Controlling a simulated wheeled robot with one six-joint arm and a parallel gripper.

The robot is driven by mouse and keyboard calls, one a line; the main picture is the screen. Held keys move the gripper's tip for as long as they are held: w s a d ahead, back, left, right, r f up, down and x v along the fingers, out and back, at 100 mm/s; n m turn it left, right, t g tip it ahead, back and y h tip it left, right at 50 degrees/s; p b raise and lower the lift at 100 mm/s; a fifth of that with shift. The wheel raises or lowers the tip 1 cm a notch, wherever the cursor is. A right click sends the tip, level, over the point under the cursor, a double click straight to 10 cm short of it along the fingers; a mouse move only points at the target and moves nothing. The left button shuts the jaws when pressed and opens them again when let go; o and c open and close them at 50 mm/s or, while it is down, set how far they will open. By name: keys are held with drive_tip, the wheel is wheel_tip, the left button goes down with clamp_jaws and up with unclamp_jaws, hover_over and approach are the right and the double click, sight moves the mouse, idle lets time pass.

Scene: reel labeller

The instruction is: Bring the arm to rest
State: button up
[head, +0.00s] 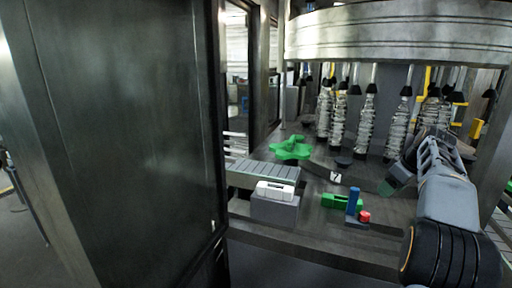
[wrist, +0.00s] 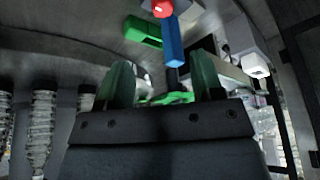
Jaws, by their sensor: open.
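My arm (head: 447,195) reaches in from the right of the head view, over the right part of the machine's deck. My gripper (head: 391,186) is at its far end, with a greenish fingertip showing near the hanging bottles. In the wrist view my gripper (wrist: 164,80) has its two green fingers wide apart, with nothing between them. The head view does not show clearly how far it is above the deck.
A blue post (head: 353,200), red button (head: 365,216) and green block (head: 341,201) stand left of my arm. Coiled bottles (head: 367,125) hang behind it. A green star wheel (head: 291,149), conveyor (head: 264,170) and white device (head: 275,190) lie farther left. A dark panel (head: 125,140) fills the left.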

drive_tip(key=s+a+f+m+g+h, duration=0.1)
drive_tip(key=s+a+f+m, duration=0.25)
drive_tip(key=f+m, duration=0.35)
drive_tip(key=s+a+f+n, duration=0.1)
drive_tip(key=s+a+f, duration=0.1)
drive_tip(key=s+a, duration=0.3)
drive_tip(key=s+a+f, duration=0.2)
drive_tip(key=s+a, duration=0.4)
drive_tip(key=a, duration=0.6)
drive_tip(key=s+a+f+n, duration=0.1)
drive_tip(key=s+a+f, duration=0.1)
drive_tip(key=s+a, duration=0.4)
drive_tip(key=shift+a+n+t+h, duration=0.3)
drive_tip(key=shift+a+t+h, duration=0.1)
drive_tip(key=shift+a, duration=1.1)
